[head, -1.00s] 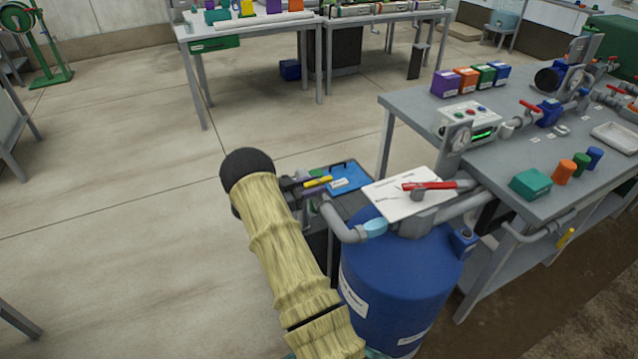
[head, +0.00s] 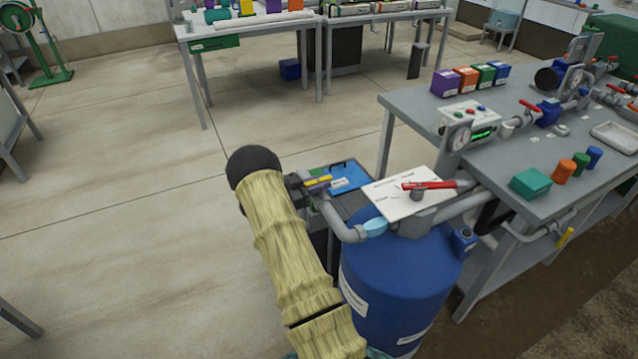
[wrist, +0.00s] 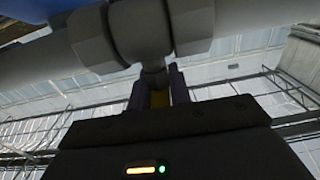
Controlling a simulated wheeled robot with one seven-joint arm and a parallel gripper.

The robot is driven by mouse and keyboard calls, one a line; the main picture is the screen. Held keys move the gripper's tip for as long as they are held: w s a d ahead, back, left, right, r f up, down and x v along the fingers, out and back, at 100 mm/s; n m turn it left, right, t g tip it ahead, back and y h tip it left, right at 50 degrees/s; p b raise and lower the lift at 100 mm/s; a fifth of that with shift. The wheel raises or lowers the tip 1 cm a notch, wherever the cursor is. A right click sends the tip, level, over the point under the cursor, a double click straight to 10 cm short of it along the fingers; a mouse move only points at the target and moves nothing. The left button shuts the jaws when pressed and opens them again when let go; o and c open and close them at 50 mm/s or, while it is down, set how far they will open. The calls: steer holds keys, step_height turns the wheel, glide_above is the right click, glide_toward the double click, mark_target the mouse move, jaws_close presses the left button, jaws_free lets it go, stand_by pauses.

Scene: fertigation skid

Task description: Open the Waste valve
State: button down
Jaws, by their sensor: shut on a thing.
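The yellow valve handle (head: 319,181) is at the upper left end of the grey pipe (head: 340,220) by the blue drum. I take it for the Waste valve; no label on it can be read. My gripper (head: 314,182) is at the handle, beyond the end of my sleeved arm. In the wrist view my two dark fingers (wrist: 158,92) are shut on the yellow handle (wrist: 158,99), just below a grey valve body (wrist: 145,35). The fingers hide most of the handle.
The blue drum (head: 400,285) stands right of my arm. A white sign board (head: 400,198) and a red lever (head: 430,185) are above it. A blue tray (head: 348,176) lies behind the handle. The grey bench (head: 500,185) is at right; open floor lies left.

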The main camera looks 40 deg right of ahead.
steer(key=shift+r+n+t, duration=0.1)
steer(key=shift+n+t, duration=0.3)
steer(key=shift+t, duration=0.2)
steer(key=n+t+p, duration=0.1)
steer(key=n+t, duration=0.1)
steer(key=t, duration=0.1)
steer(key=shift+n+t, duration=0.3)
steer(key=shift+t, duration=0.1)
steer(key=n+t, duration=0.2)
steer(key=t, duration=0.1)
steer(key=n+t+y, duration=0.1)
steer(key=n+t, duration=0.1)
steer(key=t, duration=0.1)
steer(key=shift+f, duration=0.2)
steer(key=n+t+y+b, duration=0.1)
steer(key=n+t+y, duration=0.1)
steer(key=t, duration=0.1)
steer(key=n+t+y+b, duration=0.1)
steer(key=n+t, duration=0.1)
steer(key=shift+t+y, duration=0.4)
steer(key=n+t+y+b, duration=0.2)
steer(key=n+t+y, duration=0.1)
steer(key=n+y, duration=0.1)
steer(key=shift+w+t+y, duration=0.1)
steer(key=shift+t+y, duration=0.2)
steer(key=shift+y, duration=0.3)
steer(key=shift+a+r+n+t+y, duration=0.1)
steer(key=shift+n+t+y, duration=0.2)
steer(key=shift+n+y, duration=0.35)
steer(key=shift+y, duration=0.25)
